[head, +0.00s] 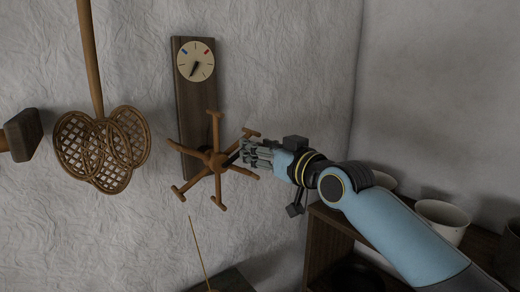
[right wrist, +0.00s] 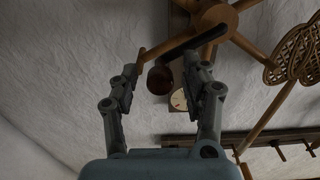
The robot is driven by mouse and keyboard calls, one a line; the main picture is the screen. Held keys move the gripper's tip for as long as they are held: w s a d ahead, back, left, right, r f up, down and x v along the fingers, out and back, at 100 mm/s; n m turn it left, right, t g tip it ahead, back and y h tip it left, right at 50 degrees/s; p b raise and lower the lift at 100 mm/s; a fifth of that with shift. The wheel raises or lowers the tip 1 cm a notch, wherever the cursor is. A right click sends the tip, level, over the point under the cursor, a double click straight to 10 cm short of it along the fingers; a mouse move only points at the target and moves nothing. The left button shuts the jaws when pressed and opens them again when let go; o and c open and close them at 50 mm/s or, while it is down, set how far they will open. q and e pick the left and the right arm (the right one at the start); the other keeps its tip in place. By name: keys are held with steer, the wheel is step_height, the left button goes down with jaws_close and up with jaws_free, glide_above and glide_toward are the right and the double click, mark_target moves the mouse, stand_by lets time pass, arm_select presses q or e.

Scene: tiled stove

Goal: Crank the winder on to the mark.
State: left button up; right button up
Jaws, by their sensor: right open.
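The winder (head: 216,160) is a wooden hub with several spokes ending in short pegs, on a dark board (head: 193,110) on the wall. A round pale dial (head: 195,60) above it has a blue mark upper left and a red mark upper right; its black pointer points down, slightly left. My right gripper (head: 246,151) is at the winder's right side. In the right wrist view its open fingers (right wrist: 160,65) stand either side of a dark brown knob (right wrist: 160,80), apparently clear of it. A dark crank arm (right wrist: 190,45) runs from there toward the hub. My left gripper is out of view.
A wicker beater (head: 100,150) hangs left of the winder, and a dark wooden block (head: 22,135) juts from the wall farther left. A wooden shelf (head: 330,222) with a pale pot (head: 442,220) stands below my right arm. The wall below the winder is mostly clear.

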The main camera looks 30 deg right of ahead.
jaws_close()
stand_by(0.3)
steer(key=shift+f, duration=0.1)
stand_by(0.4)
steer(key=shift+w+d+f+m, duration=0.1)
steer(key=shift+d+f+m, duration=0.15)
steer(key=shift+f+m, duration=0.45)
steer(key=a+f+m, duration=0.2)
steer(key=f+m, duration=0.2)
steer(key=m, duration=0.5)
steer(key=a+f+m+b, duration=0.1)
steer(key=a+f+m, duration=0.1)
steer(key=f+m, duration=0.3)
steer(key=shift+s+a+f+m, duration=0.2)
steer(key=shift+s+f+m, duration=0.1)
steer(key=shift+m, duration=1.9)
